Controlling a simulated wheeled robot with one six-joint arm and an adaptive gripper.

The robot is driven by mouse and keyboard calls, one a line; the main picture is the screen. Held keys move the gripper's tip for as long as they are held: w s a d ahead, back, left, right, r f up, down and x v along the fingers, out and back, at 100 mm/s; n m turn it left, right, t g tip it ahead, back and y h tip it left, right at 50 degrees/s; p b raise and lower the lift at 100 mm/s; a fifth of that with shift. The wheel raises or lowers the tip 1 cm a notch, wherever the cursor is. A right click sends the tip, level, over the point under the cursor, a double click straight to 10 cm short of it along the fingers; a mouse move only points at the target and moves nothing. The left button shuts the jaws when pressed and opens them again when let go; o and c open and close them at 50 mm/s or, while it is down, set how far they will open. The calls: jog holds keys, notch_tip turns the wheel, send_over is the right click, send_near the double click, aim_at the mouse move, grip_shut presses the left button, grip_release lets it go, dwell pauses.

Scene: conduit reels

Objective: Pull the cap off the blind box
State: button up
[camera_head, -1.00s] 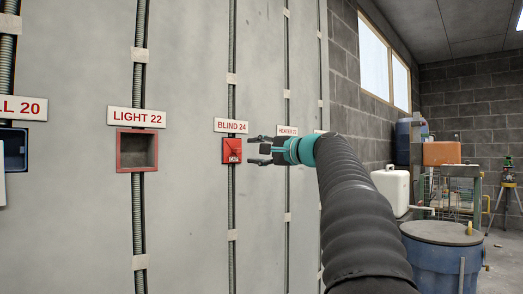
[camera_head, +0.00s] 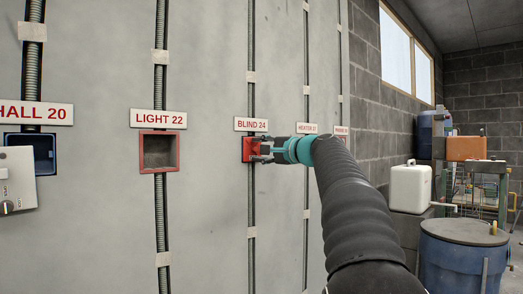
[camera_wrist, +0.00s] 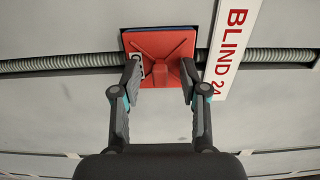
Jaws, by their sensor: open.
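The blind box (camera_head: 247,158) is on the wall under the sign BLIND 24 (camera_head: 251,124), partly hidden by my gripper in the head view. In the wrist view its red square cap (camera_wrist: 150,43) covers the front, with raised ribs running to a middle knob (camera_wrist: 161,75). A thin blue edge of the box (camera_wrist: 160,28) shows behind the cap. My gripper (camera_wrist: 160,77) is open, with one fingertip on each side of the knob. I cannot tell whether the fingertips touch it.
An open red-rimmed box (camera_head: 159,152) sits under LIGHT 22 to the left. A blue box (camera_head: 44,153) and a pale switch plate (camera_head: 17,181) are farther left. Grey conduits run along the wall. A blue barrel (camera_head: 462,258) and a white canister (camera_head: 410,187) stand at the right.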

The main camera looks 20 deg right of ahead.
grip_shut()
jog(key=shift+b+v, duration=0.45)
jog(key=shift+v, duration=0.7)
dwell(0.8)
jog(key=shift+b+v, duration=0.85)
jog(key=shift+v, duration=1.5)
